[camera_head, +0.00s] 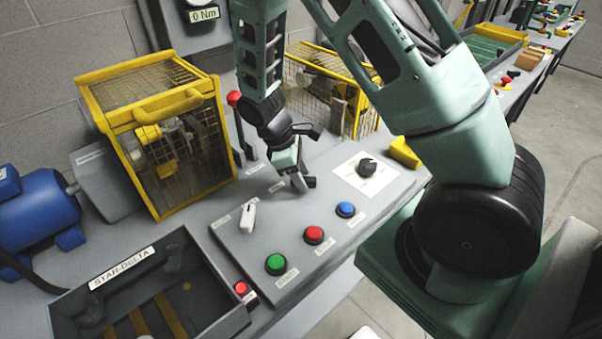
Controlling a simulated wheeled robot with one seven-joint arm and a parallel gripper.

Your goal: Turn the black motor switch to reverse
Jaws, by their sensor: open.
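A black rotary switch (367,168) sits on a white label plate (352,181) at the right end of the sloped grey control panel (225,224). Its label text is too small to read, so I cannot tell which position it points to. My gripper (303,184) is open, pointing down over the middle of the panel, to the left of the black switch and apart from it. Nothing shows between its fingers. The switch is not covered by my arm.
Green (276,264), red (313,235) and blue (345,209) buttons line the panel's front. A white lever switch (248,217) stands at left. Yellow cages (160,140) stand behind, with a red-knobbed lever (234,98) between them. A yellow block (404,152) lies beyond the switch.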

